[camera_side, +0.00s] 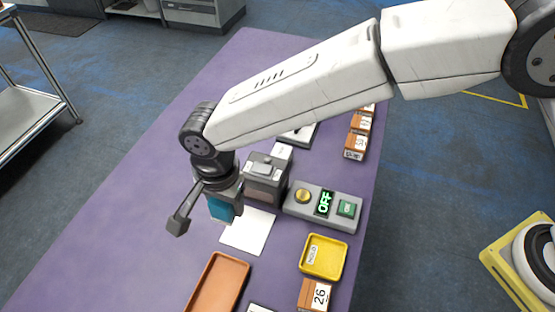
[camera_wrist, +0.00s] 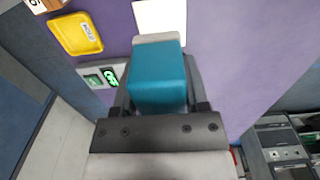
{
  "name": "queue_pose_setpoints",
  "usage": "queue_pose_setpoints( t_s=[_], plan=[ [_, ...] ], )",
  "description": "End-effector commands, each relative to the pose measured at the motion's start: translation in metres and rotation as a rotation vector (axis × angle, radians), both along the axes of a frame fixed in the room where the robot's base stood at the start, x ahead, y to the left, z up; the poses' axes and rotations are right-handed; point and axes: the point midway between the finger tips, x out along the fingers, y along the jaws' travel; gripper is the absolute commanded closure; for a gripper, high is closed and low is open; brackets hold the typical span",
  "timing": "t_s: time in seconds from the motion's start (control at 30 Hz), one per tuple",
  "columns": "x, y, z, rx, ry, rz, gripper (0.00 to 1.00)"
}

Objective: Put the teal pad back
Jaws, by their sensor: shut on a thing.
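The teal pad (camera_side: 221,209) is a teal block with a smooth face. My gripper (camera_side: 224,196) is shut on it and holds it over the purple table, near the upper left edge of a white sheet (camera_side: 247,234). In the wrist view the teal pad (camera_wrist: 158,82) fills the space between my fingers, with a pale grey part (camera_wrist: 157,38) at its far end. Whether the pad touches anything below cannot be told.
A dark grey device (camera_side: 265,180) stands close right of my gripper. Beside it is a grey box (camera_side: 333,220) with a yellow knob, a green "OFF" display and a green button. A yellow tray (camera_side: 323,257), an orange tray (camera_side: 218,287) and labelled blocks (camera_side: 313,295) lie nearer. The table's left is clear.

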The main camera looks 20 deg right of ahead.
Motion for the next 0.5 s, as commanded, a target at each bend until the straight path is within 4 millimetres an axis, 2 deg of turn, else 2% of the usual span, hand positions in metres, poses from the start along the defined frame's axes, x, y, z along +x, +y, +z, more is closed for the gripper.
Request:
queue_pose_setpoints(
  t_s=[0.07, 0.37, 0.5],
  plan=[
    [0.001, 0.000, 0.019, 0.004, -0.004, 0.000, 0.97],
    [0.016, -0.061, 0.019, 0.001, 0.000, -0.005, 0.97],
    [0.021, -0.097, 0.021, 0.001, 0.000, -0.006, 0.97]
  ],
)
